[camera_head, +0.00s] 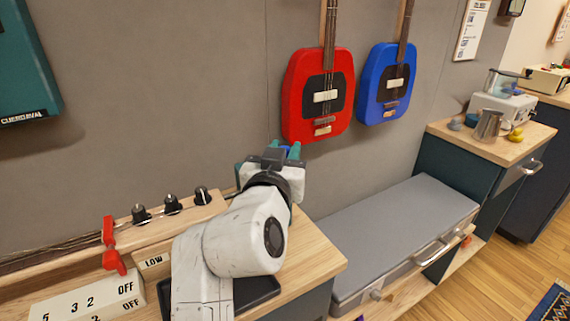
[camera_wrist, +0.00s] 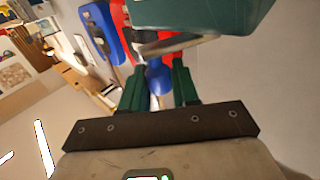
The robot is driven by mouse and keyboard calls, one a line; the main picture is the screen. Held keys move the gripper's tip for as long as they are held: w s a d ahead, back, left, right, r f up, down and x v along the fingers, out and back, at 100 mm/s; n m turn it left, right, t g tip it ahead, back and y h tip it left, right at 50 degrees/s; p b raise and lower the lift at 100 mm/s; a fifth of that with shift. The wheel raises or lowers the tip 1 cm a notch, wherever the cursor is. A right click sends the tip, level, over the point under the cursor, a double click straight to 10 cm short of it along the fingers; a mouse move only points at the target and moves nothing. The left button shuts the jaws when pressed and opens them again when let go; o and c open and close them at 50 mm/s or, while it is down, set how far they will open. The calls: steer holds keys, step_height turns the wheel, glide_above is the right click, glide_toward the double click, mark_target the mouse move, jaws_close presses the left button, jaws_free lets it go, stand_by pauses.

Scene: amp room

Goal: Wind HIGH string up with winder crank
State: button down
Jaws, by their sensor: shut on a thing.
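My gripper (camera_head: 283,152) reaches past the right end of the wooden bench, near the grey wall. In the wrist view its two green fingers (camera_wrist: 158,88) are shut on a blue knob (camera_wrist: 158,75). A metal bar (camera_wrist: 178,44) lies just beyond the knob, beside a dark green block (camera_wrist: 200,14); these look like the winder crank and its housing, mostly hidden by my arm in the head view. No HIGH label is visible, and I cannot make out the string.
Black knobs (camera_head: 172,204) line a wooden rail, with red levers (camera_head: 109,231) at its left end. A white numbered block (camera_head: 85,301) stands in front. Red (camera_head: 300,110) and blue (camera_head: 370,95) guitars hang on the wall. A grey case (camera_head: 400,235) lies right of the bench.

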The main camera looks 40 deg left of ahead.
steer(key=shift+f, duration=0.1)
stand_by(0.4)
steer(key=c, duration=0.9)
jaws_free()
steer(key=shift+c, duration=0.2)
steer(key=v, duration=1.1)
steer(key=shift+w, duration=0.1)
